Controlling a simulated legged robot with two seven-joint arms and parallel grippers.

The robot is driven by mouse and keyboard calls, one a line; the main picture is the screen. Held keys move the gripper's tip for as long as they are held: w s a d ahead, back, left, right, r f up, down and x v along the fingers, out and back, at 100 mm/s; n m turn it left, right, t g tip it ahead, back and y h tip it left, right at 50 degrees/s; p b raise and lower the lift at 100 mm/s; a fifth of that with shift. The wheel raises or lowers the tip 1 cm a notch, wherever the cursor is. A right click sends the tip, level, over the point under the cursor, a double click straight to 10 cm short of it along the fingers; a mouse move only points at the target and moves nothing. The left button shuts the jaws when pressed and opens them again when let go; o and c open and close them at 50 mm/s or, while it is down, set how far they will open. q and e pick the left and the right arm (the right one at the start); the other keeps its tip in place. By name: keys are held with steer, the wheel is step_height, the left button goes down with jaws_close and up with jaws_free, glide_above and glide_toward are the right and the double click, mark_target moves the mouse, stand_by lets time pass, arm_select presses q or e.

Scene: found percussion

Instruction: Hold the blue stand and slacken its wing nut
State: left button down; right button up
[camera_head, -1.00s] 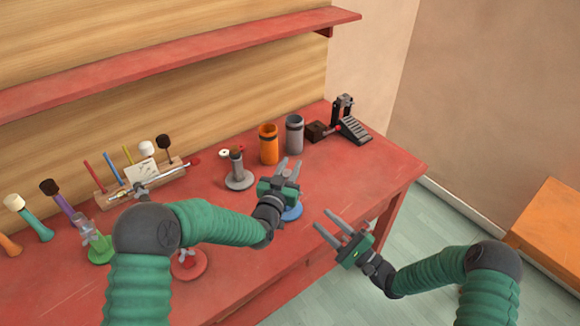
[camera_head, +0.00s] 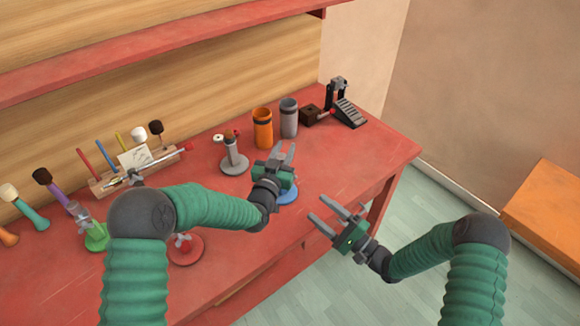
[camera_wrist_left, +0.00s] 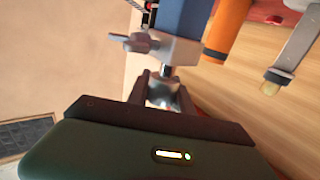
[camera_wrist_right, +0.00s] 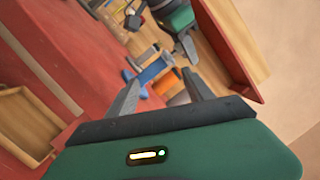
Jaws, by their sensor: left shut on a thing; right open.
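My left gripper (camera_wrist_left: 163,92) is shut on the shiny rod part just beyond that block. My right gripper (camera_head: 318,208) is open and empty, off the table's front edge, right of and lower than the left one. The right wrist view shows the blue stand (camera_wrist_right: 152,72) beyond its fingers, not touching them.
A grey stand (camera_head: 234,162), an orange cup (camera_head: 263,130), a grey cup (camera_head: 289,118) and a black pedal (camera_head: 346,110) stand farther back. A red stand (camera_head: 186,250) and a green stand (camera_head: 97,238) are at left. The table's right front is clear.

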step_height(320, 180, up, 4)
steer(key=s+a+n+t+h, duration=0.15)
steer(key=n+h, duration=0.25)
steer(key=n, duration=1.6)
steer(key=x, duration=1.1)
steer(key=shift+f+g, duration=0.15)
steer(key=shift+g, duration=0.1)
steer(key=shift+c, duration=0.3)
steer(key=shift+d, duration=0.1)
jaws_close()
